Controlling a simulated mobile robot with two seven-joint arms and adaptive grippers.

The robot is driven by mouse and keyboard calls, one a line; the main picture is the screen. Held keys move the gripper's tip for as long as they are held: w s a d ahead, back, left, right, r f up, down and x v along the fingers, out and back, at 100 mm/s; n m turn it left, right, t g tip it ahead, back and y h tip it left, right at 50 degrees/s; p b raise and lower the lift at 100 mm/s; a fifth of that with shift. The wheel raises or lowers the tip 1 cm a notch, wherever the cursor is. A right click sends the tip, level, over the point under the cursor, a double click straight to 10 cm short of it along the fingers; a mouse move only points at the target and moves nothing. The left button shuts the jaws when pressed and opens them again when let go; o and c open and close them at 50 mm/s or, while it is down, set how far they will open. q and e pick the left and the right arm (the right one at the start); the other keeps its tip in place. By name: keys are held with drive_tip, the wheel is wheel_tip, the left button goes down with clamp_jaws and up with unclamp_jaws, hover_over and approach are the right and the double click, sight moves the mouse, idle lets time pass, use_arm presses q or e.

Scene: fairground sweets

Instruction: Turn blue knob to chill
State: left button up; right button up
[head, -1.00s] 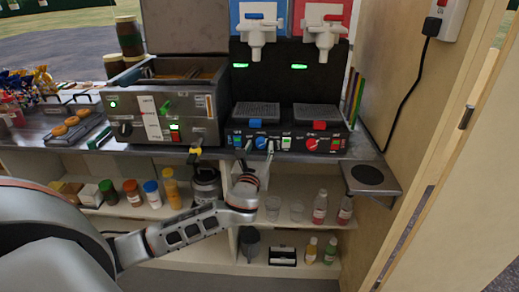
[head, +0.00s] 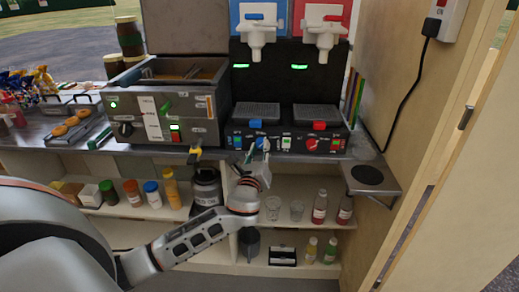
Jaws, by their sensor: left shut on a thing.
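The blue knob (head: 261,142) is on the front panel of the black two-bay drinks machine (head: 246,78), below the left drip tray. My left gripper (head: 258,150) is at the knob, its fingers shut on it from the front and partly hiding it. The knob's pointer and the markings around it are too small to read. A red knob (head: 311,145) sits further right on the same panel. My right gripper is not in view.
A steel fryer (head: 205,128) with an open lid stands left of the machine. Shelves below the counter hold bottles, jars and clear cups (head: 297,210).

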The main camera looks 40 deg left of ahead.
use_arm(q)
drive_tip(key=n, duration=0.3)
drive_tip(key=n+b, duration=0.1)
drive_tip(key=shift+d+f+n+y, duration=0.1)
drive_tip(key=shift+f+n+y, duration=0.25)
drive_tip(key=shift+n+y, duration=0.05)
drive_tip(key=shift+n, duration=0.4)
drive_tip(key=shift+n+b, duration=0.45)
drive_tip(key=shift+n, duration=0.45)
drive_tip(key=shift+r+n, duration=0.1)
drive_tip(key=shift+n, duration=0.3)
drive_tip(key=o, duration=1.1)
drive_tip(key=shift+r, duration=0.1)
